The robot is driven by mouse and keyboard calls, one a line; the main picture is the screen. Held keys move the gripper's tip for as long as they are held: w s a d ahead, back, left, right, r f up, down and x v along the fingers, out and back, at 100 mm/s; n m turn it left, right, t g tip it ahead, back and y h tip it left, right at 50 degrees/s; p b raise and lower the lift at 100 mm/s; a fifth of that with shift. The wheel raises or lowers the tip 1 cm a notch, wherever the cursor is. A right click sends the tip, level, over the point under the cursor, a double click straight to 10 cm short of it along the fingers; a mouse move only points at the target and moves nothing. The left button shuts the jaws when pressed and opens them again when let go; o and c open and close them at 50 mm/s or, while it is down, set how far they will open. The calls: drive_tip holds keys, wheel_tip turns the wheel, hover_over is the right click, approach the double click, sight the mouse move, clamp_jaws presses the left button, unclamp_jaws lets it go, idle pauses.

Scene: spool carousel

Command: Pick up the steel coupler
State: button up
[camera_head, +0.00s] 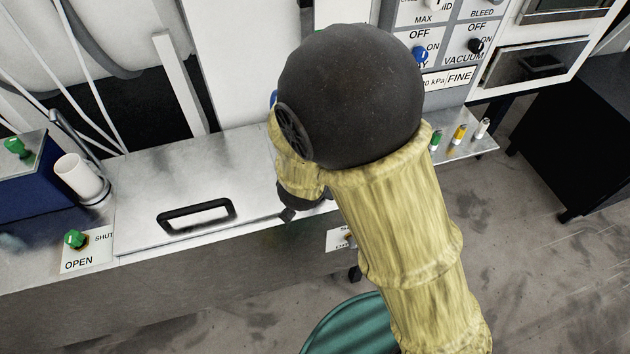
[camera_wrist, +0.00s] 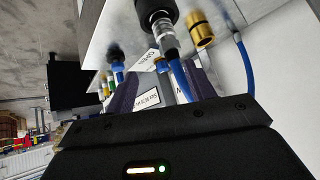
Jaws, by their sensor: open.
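The steel coupler (camera_wrist: 168,44) shows near the top middle of the wrist view, a silvery cylinder under a black knob-like part, with a blue hose running down from it. My gripper (camera_wrist: 160,90) is open, with one dark finger on each side of the view. The coupler lies beyond the fingertips, roughly in line with the gap, and looks apart from both fingers. In the head view my yellow-sleeved arm covers the area, so the coupler cannot be made out there.
A brass coupler (camera_wrist: 202,28) sits close right of the steel one. A blue-hosed black fitting (camera_wrist: 115,54) is to its left. In the head view, a lidded metal bench (camera_head: 150,215), a white cup (camera_head: 78,175) and a control panel (camera_head: 455,40) surround my arm.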

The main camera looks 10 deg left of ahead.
drive_tip(key=s+a+f+t+h, duration=0.1)
drive_tip(key=s+a+t+h, duration=0.2)
drive_tip(key=s, duration=0.6)
drive_tip(key=a+t, duration=0.1)
drive_tip(key=a, duration=0.1)
drive_tip(key=shift+s+a+f+m+t+b, duration=0.3)
drive_tip(key=shift+a+m, duration=0.05)
drive_tip(key=shift+m, duration=0.05)
drive_tip(key=p+x, duration=0.1)
drive_tip(key=x, duration=1.1)
drive_tip(key=shift+w+d+f, duration=0.1)
drive_tip(key=shift+w+d, duration=0.05)
drive_tip(key=shift+d, duration=0.1)
drive_tip(key=p+x, duration=0.1)
drive_tip(key=x, duration=0.3)
drive_tip(key=shift+w+d+f, duration=0.1)
drive_tip(key=shift+d+f, duration=0.05)
drive_tip(key=shift+d, duration=0.05)
drive_tip(key=shift+w+f, duration=0.15)
drive_tip(key=shift+w, duration=0.1)
